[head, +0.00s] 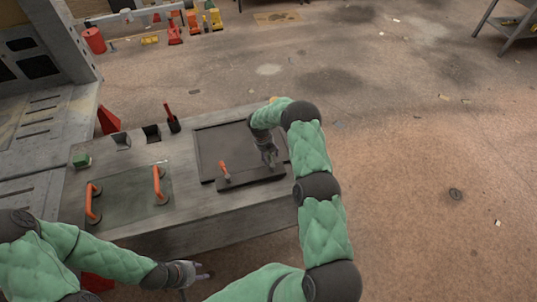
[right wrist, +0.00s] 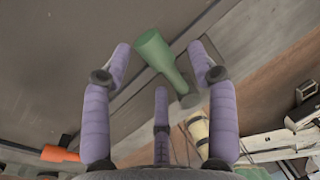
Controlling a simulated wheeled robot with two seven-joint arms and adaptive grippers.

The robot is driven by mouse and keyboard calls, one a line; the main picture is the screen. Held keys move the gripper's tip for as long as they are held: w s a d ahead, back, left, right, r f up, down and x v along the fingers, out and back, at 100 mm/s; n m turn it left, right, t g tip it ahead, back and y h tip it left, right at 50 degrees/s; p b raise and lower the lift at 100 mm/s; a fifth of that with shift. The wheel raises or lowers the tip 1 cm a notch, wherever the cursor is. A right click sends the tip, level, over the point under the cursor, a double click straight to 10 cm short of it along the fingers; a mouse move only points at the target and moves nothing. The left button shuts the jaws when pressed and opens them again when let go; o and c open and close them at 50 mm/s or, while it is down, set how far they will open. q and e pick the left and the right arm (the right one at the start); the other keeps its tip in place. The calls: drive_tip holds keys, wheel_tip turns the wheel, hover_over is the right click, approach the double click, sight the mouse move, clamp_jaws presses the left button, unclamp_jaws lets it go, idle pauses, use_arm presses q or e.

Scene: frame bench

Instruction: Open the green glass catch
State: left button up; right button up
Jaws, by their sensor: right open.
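The green catch (right wrist: 160,58) is a tapered green lever on the dark frame (head: 205,157). In the right wrist view it lies between the spread fingers of my right gripper (right wrist: 170,62), with no clear contact. In the head view my right gripper (head: 270,160) is over the frame's right part and hides the green catch. A similar orange catch (head: 224,172) stands on the frame's front strip; it also shows in the right wrist view (right wrist: 60,153). My left gripper (head: 200,280) is open and empty, in front of the bench.
A glass pane (head: 128,205) with two orange handles (head: 93,203) lies on the bench (head: 200,222) at left. A green block (head: 81,160), dark slots and a red-handled tool (head: 171,117) are behind it. The floor at right is mostly clear.

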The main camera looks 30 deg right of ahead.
drive_tip(key=shift+r, duration=0.1)
clamp_jaws()
drive_tip(key=shift+d, duration=0.1)
